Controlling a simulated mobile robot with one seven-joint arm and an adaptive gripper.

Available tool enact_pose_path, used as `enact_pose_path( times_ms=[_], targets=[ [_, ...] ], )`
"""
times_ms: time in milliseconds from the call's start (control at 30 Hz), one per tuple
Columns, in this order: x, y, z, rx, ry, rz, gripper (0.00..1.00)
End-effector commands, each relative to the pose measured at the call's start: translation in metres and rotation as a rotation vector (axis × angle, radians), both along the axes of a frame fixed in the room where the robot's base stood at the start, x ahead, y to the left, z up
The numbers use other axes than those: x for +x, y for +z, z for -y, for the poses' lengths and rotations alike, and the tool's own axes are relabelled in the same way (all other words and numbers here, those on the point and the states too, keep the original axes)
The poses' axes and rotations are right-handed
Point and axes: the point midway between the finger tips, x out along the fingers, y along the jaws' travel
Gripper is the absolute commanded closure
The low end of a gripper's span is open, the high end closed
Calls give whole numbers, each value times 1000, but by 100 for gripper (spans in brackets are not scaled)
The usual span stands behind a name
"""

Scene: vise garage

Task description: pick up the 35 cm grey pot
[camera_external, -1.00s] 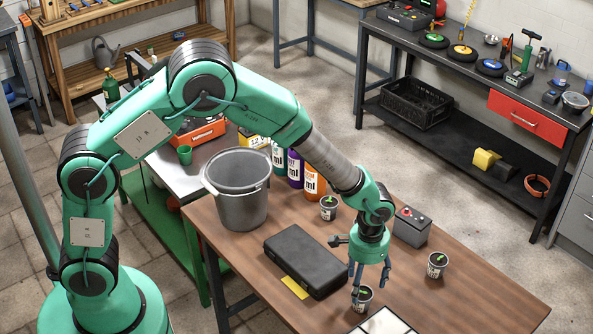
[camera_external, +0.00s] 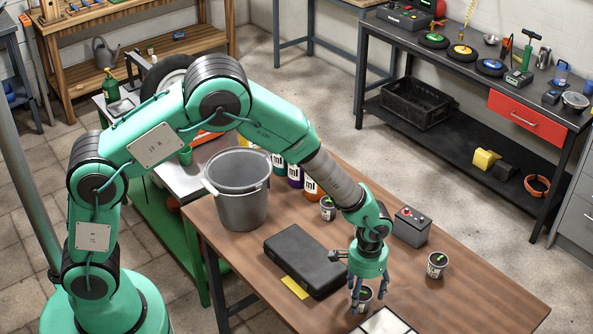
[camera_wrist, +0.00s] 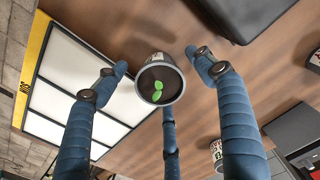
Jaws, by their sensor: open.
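A small grey pot (camera_external: 366,299) with a white label, dark soil and a green sprout stands near the table's front edge; the label is too small to read. My gripper (camera_external: 360,291) is open just above and around it, fingers pointing down. In the wrist view the pot (camera_wrist: 157,90) lies between my spread blue fingers (camera_wrist: 158,68), with gaps to the two side fingers. Whether the third finger touches it I cannot tell. Similar small pots stand behind (camera_external: 328,209) and to the right (camera_external: 437,262). A large grey bucket (camera_external: 241,205) stands at the table's left.
A black case (camera_external: 305,260) lies left of my gripper, with a yellow strip (camera_external: 294,288) beside it. A dark battery-like box (camera_external: 411,227) stands behind right. A white panelled tray (camera_external: 386,322) lies close in front. Bottles (camera_external: 295,175) stand at the back.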

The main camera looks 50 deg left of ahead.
Motion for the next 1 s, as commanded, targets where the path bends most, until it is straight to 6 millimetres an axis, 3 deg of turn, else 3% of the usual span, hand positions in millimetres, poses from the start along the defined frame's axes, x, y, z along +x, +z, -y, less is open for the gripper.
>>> enact_pose_path(
  times_ms=[633,900,1000],
  targets=[
    [0,-5,0,0,0,0,30],
    [0,-5,0,0,0,0,82],
    [0,-5,0,0,0,1,83]
  ],
)
